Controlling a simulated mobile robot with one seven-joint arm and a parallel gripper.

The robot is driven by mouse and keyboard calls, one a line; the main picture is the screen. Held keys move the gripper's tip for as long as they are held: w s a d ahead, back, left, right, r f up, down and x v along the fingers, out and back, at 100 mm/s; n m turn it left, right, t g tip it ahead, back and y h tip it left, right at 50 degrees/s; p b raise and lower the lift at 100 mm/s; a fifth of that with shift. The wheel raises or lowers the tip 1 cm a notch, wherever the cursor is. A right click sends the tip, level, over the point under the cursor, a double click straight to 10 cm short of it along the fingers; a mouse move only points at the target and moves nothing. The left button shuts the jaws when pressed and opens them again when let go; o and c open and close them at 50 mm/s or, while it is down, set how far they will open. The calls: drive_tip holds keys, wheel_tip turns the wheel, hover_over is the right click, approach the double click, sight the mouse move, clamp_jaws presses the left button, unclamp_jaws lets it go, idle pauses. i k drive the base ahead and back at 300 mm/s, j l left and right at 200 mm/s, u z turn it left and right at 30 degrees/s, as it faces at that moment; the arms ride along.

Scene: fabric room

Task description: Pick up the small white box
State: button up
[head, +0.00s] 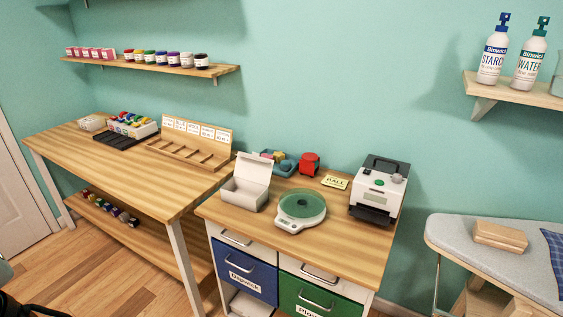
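An open white box (245,188) with its lid raised stands on the wooden top of the drawer cabinet (345,251), near its left edge. Its inside looks empty. A smaller, pale, closed box (92,123) lies at the far left end of the long wooden table (165,188). I cannot tell for certain which one is the task's small white box. My gripper is not clearly in view; a dark shape shows at the lower left corner, too cut off to tell what it is.
A round green-topped scale (301,206) stands right of the open box, with a label printer (379,189) further right. Behind are a red object (309,163) and a blue tray (286,166). A wooden divider rack (190,149) stands left. An ironing board (465,242) is at right.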

sight(252, 196)
drive_tip(key=j, duration=0.25)
drive_tip(key=i, duration=1.05)
